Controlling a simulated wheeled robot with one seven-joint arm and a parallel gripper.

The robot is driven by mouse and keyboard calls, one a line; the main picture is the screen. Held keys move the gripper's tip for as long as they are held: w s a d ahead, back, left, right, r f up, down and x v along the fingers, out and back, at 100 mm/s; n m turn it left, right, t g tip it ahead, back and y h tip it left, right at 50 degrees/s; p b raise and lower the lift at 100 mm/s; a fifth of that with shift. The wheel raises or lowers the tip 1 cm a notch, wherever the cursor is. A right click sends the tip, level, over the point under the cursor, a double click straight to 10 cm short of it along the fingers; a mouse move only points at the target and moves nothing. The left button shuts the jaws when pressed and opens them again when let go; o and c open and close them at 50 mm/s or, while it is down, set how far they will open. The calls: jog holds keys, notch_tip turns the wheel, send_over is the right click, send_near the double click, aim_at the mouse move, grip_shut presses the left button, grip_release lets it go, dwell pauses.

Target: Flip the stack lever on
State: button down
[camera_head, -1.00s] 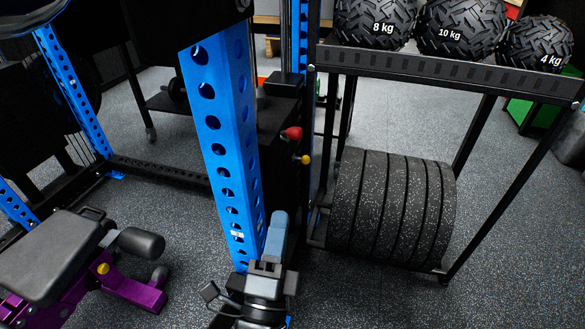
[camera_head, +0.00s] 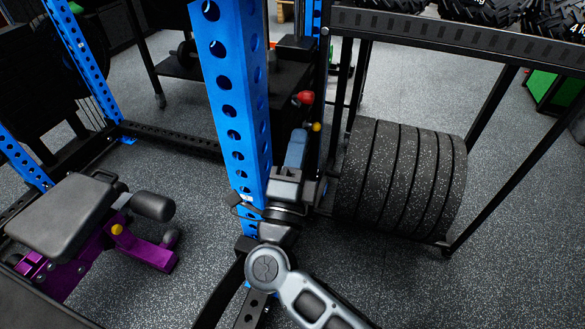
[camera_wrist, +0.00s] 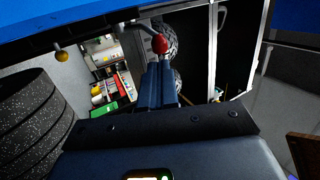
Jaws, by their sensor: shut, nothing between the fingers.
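A red ball knob (camera_head: 306,97) sits on the side of the dark stack housing (camera_head: 286,84), behind the blue upright. In the wrist view the red knob (camera_wrist: 160,43) ends a short metal lever arm (camera_wrist: 146,30). A yellow knob (camera_head: 317,127) is lower on the same housing; it also shows in the wrist view (camera_wrist: 61,56). My gripper (camera_head: 298,134) is shut and empty, its blue-grey fingers below the red knob in the head view. In the wrist view the fingertips (camera_wrist: 159,66) point at the red knob, apparently just short of it; contact cannot be told.
The blue perforated upright (camera_head: 232,95) stands close to the left of my gripper. A rack with several black plates (camera_head: 400,180) is close on the right. A purple bench with a grey pad (camera_head: 65,222) is at the left. Open speckled floor (camera_head: 400,290) lies in front.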

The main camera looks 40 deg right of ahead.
aim_at(307, 103)
jog(key=shift+x, duration=2.75)
